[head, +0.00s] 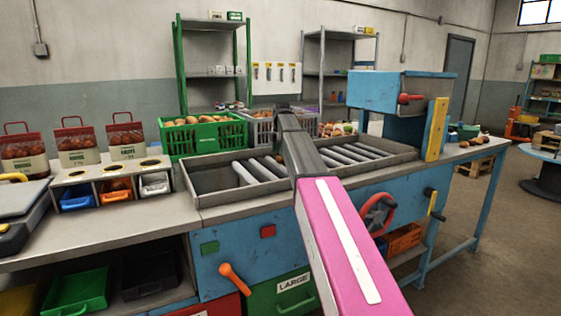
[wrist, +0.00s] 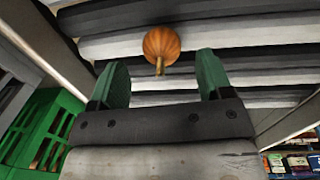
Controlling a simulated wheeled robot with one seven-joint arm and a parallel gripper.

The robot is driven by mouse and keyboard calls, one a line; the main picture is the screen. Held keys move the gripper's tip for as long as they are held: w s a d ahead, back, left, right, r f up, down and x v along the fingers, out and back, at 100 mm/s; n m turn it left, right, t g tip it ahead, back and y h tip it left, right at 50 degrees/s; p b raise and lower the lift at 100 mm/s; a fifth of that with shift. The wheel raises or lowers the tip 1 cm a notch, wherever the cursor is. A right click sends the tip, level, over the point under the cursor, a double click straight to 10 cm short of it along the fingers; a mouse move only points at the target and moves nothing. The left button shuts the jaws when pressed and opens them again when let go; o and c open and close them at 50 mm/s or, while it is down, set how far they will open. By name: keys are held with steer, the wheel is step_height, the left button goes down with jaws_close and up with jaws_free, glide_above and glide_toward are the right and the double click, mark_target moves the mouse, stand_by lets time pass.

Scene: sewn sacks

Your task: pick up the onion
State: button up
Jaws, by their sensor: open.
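The onion (wrist: 161,44) is round and orange-brown with a short stem. In the wrist view it rests on grey rollers, just beyond my gripper (wrist: 162,72) and roughly centred between the two green fingers. The fingers are apart with nothing held between them. In the head view a small brown bit that looks like the onion (head: 280,159) shows on the roller table beside my arm, which hides most of it. My gripper's fingers cannot be made out in the head view.
The roller table (head: 190,178) has raised metal edges. A green crate (head: 205,141) of onions stands behind it, with a grey crate (head: 262,130) alongside. A blue machine (head: 385,97) stands at the right. Filled sacks (head: 76,143) and small bins (head: 115,191) are on the left.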

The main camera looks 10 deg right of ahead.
step_height(320, 180, down, 4)
steer(key=shift+r, duration=0.25)
steer(key=c, duration=1)
steer(key=shift+r, duration=0.1)
